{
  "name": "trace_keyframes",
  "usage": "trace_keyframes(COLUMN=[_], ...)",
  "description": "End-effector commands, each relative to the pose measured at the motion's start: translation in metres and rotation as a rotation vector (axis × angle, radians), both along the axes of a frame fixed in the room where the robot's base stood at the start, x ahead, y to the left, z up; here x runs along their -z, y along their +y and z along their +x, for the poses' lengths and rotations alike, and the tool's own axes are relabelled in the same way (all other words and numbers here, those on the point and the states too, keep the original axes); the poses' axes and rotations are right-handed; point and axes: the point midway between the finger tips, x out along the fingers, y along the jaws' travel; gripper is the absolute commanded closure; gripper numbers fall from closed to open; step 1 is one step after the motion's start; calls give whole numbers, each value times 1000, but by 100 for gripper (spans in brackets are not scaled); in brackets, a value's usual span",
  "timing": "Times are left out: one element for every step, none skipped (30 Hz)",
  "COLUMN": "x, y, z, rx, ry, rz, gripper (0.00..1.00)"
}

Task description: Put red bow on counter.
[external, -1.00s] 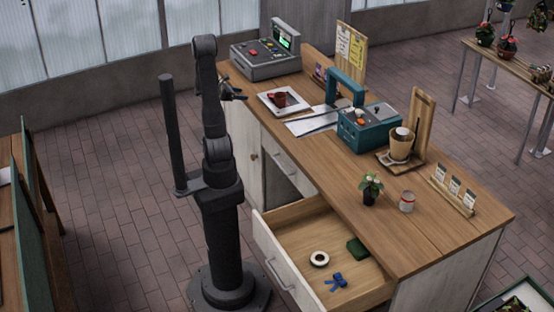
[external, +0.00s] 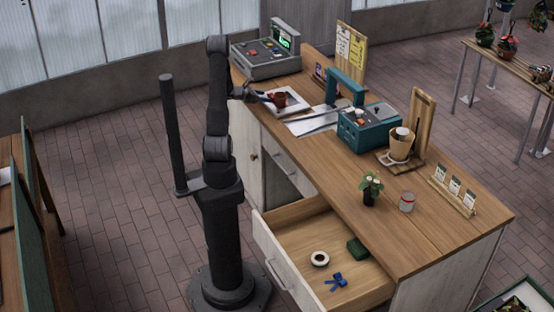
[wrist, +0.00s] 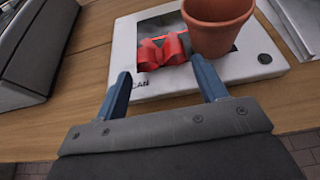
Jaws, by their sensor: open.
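The red bow (wrist: 163,50) lies on a white scanner plate (wrist: 153,90) in the wrist view, partly over its dark window. A terracotta pot (wrist: 216,28) stands just right of the bow, touching or very close. In the external view the plate (external: 301,104) rests on the far part of the wooden counter (external: 335,185), and the pot (external: 280,99) shows on it; the bow cannot be made out there. My gripper (wrist: 160,76) is open and empty, its two blue fingers at the plate's near side, pointing toward the bow. It also shows beside the plate in the external view (external: 268,98).
A grey cash register (external: 266,58) stands left of the plate. A teal toolbox-like device (external: 366,125) and a paper sheet (external: 306,126) lie to the right. The open drawer (external: 340,265) holds a blue bow (external: 336,281) and a tape roll (external: 320,259).

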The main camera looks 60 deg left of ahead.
Motion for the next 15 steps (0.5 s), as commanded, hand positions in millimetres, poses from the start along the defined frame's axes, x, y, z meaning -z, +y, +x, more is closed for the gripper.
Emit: trace_keyframes(x=[2,3,5,7,8,9,10,11,11,12,12,12,12,12,12], y=[-1,-2,-2,-2,-2,-2,-1,-1,-1,-1,-1,-1,-1,-1,-1], z=[9,14,20,23,27,30,32,34,35,36,36,36,35,35,35], rx=[4,4,4,3,3,4,2,1,1,0,0,0,0,0,0], ry=[1,1,0,0,1,1,1,1,1,1,1,1,0,0,0], rz=[1,0,-1,-1,0,1,0,1,1,0,0,0,0,0,0], gripper=[35,35,35,35,35,35,35,35,35,35,35,35,35,35,35])
